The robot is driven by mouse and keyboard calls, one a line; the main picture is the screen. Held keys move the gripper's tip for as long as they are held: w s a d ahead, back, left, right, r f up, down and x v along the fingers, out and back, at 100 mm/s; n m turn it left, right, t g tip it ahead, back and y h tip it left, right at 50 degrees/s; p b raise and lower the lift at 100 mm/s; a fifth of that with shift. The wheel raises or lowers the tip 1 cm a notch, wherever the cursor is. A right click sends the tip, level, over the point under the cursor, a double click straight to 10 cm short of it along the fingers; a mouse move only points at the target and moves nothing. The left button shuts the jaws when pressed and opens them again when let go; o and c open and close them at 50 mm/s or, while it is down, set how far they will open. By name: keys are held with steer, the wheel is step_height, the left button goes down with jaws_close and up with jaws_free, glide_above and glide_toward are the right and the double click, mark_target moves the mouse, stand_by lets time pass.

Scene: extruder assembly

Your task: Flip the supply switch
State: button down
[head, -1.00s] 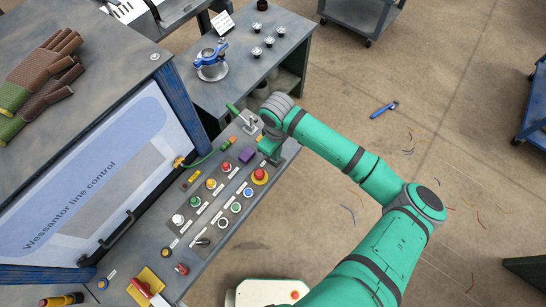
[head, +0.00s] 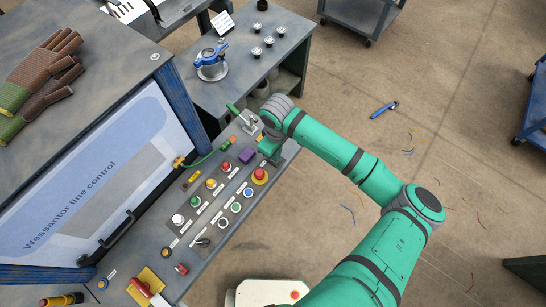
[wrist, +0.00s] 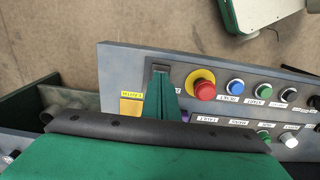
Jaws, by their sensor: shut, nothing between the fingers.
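My gripper (head: 269,155) is shut and empty at the far end of the sloped control panel, in the head view. In the wrist view its green fingers (wrist: 161,97) reach to a dark square switch housing (wrist: 160,69) on the panel and cover part of it. I cannot tell whether they touch it or which way the switch is set. This housing may be the supply switch, but I cannot read a label that says so. A yellow label (wrist: 131,106) lies beside the fingers. My wrist hides the switch in the head view.
A red mushroom button on a yellow ring (head: 260,175) sits right beside my gripper. The control panel (head: 216,253) carries several coloured buttons. A purple block (head: 246,154) and a metal lever fitting (head: 247,121) are close by. The floor to the right is mostly open.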

steer(key=shift+f, duration=0.45)
stand_by(0.3)
step_height(320, 180, up, 7)
stand_by(0.9)
stand_by(0.5)
